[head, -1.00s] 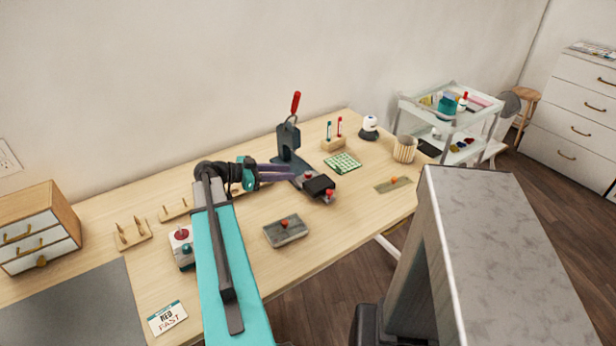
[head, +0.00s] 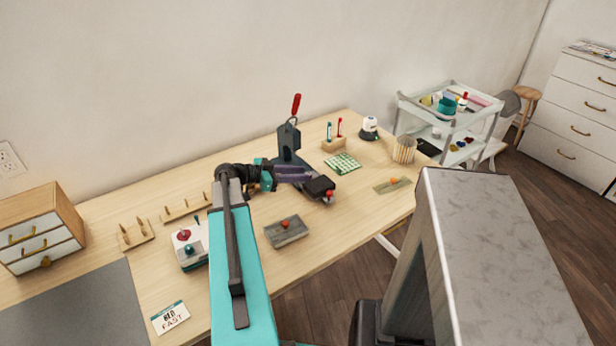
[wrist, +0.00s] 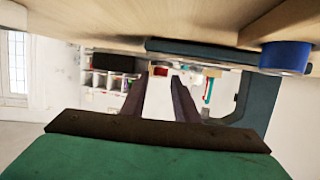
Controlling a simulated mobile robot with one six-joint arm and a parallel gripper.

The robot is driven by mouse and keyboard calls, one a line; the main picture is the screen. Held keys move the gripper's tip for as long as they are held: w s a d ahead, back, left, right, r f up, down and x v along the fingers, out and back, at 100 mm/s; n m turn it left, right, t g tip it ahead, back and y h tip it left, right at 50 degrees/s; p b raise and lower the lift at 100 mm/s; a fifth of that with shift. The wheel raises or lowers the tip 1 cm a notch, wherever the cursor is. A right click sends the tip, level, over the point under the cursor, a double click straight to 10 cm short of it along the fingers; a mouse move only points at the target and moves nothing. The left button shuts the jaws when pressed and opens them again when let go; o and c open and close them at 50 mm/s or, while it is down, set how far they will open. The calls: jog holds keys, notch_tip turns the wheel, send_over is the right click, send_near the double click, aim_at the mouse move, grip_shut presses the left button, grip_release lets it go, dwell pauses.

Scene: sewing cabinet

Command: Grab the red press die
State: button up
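A white box (head: 193,247) at the left of the bench has a red-topped piece (head: 183,234) and a teal-topped piece (head: 189,250) on it. Another red knob (head: 329,193) shows beside a black block (head: 320,185) at the dark hand press (head: 287,140). I cannot tell which red piece is the press die. My gripper (head: 308,173) reaches right, just in front of the press. A small red-and-pale thing (wrist: 159,71) shows between and beyond the tips.
A grey block (head: 287,233) with an orange-red knob lies in front of the arm. A card (head: 170,318) lies at the front left.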

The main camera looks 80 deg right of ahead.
jog(key=shift+s+d+f, duration=0.2)
jog(key=shift+s+d, duration=0.15)
jog(key=shift+s, duration=0.15)
grip_shut()
